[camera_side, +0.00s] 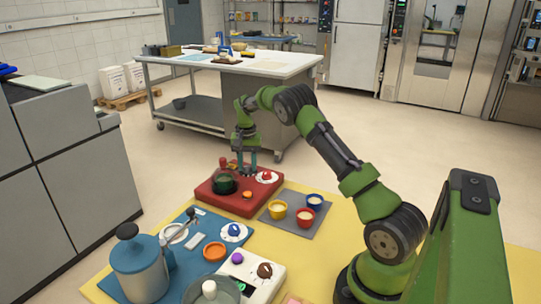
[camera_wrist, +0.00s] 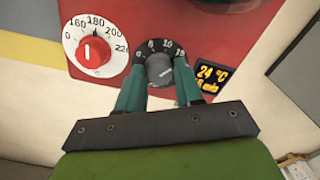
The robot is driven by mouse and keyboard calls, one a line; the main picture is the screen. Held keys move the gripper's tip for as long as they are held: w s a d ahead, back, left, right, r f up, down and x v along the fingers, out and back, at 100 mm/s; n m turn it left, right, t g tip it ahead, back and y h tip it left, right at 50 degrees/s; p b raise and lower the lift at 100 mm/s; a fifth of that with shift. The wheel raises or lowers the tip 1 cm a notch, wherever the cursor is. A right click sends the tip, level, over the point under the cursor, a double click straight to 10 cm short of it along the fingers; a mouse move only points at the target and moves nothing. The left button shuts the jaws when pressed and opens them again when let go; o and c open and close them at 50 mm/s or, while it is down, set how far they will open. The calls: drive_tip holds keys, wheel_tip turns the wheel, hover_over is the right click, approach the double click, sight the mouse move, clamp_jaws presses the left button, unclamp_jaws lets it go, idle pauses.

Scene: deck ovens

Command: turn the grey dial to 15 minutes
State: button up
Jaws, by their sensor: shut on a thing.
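The grey dial (camera_wrist: 160,69) sits on a red panel (camera_wrist: 195,25), with a dark scale around it marked 0, 5, 10 and 15. A pale line on the dial slants up to the right, toward the higher numbers; its exact reading is too small to tell. My gripper (camera_wrist: 158,80) is shut on the dial, one green finger on each side. In the side view my gripper (camera_side: 246,160) points down at the red base (camera_side: 225,204), and the dial cannot be made out there.
A red knob (camera_wrist: 92,51) on a white temperature scale is left of the dial. On the red base stands a dark green pot (camera_side: 224,184). A grey mat (camera_side: 284,226) with several small bowls is close by, and a blue board (camera_side: 194,262) lies nearer the camera.

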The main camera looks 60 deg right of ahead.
sight(247, 166)
drive_tip(key=shift+r, duration=0.1)
drive_tip(key=o, duration=1)
drive_tip(key=shift+o, duration=0.2)
wheel_tip(247, 166, up, 17)
